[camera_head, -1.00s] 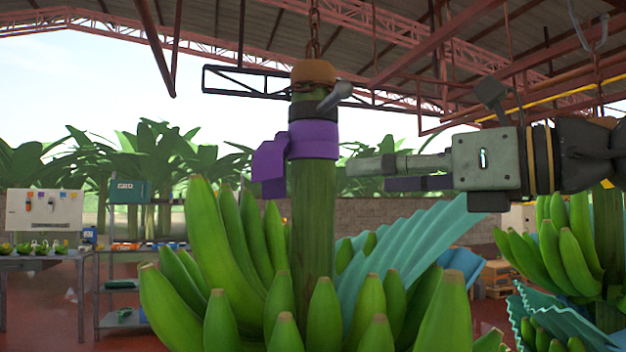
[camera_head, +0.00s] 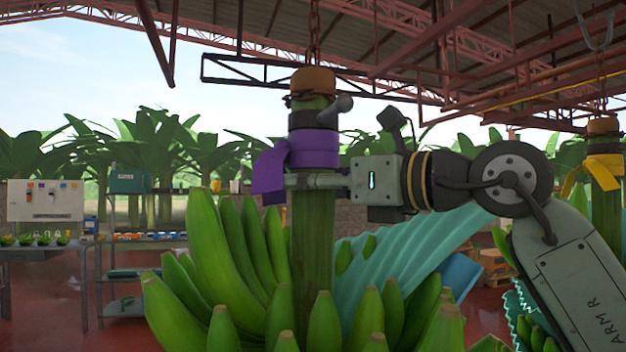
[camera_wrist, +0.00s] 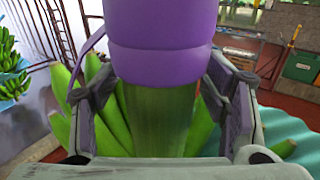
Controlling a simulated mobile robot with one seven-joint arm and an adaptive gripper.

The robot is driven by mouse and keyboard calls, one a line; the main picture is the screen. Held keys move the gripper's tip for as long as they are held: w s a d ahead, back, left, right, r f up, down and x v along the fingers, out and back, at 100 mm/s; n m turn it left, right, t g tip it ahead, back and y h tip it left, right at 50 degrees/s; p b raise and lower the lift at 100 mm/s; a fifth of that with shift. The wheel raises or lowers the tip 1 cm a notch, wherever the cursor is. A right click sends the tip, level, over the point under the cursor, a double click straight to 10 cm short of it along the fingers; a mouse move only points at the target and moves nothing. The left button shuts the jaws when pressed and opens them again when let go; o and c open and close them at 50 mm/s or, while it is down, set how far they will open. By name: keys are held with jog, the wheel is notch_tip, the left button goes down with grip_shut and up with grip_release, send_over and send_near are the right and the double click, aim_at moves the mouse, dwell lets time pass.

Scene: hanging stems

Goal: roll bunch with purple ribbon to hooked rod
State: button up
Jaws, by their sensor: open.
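The bunch of green bananas (camera_head: 232,262) hangs from a chain by its thick stem (camera_head: 313,235), with a purple ribbon (camera_head: 313,150) wrapped around the stem's upper part. My gripper (camera_head: 305,181) is at the stem just below the ribbon. In the wrist view my gripper (camera_wrist: 165,125) is open, with one finger on each side of the stem (camera_wrist: 160,118) and the ribbon (camera_wrist: 160,45) just above. A gap shows between the stem and the right finger; contact on the left is unclear. A hook (camera_head: 596,30) hangs at the top right; whether it is on the hooked rod cannot be told.
A second bunch with a yellow ribbon (camera_head: 592,172) hangs at the right, partly behind my arm. Teal wavy sheeting (camera_head: 405,262) lies beside the purple-ribboned bunch. A table (camera_head: 50,250) and a shelf rack (camera_head: 125,270) stand at the far left.

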jog(key=shift+s, duration=0.1)
grip_shut()
dwell(0.8)
